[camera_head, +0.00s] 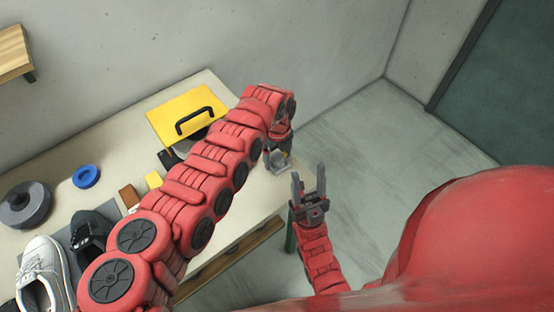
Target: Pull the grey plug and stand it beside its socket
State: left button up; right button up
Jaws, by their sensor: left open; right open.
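My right gripper (309,182) is open and empty, fingers pointing up in the picture, just off the table's right edge.
The table (240,198) also holds a yellow case with a black handle (187,112), a blue ring (86,176), a dark grey round part (25,204), a brown block (129,196), a white shoe (43,270) and a black shoe (90,230). Floor lies right of the table.

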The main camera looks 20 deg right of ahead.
aim_at(278, 156)
dwell(0.3)
pick_arm(q)
grip_shut()
dwell(0.3)
jog(key=shift+r, duration=0.15)
jog(key=shift+r+p, duration=1.6)
jog(key=shift+r, duration=1.25)
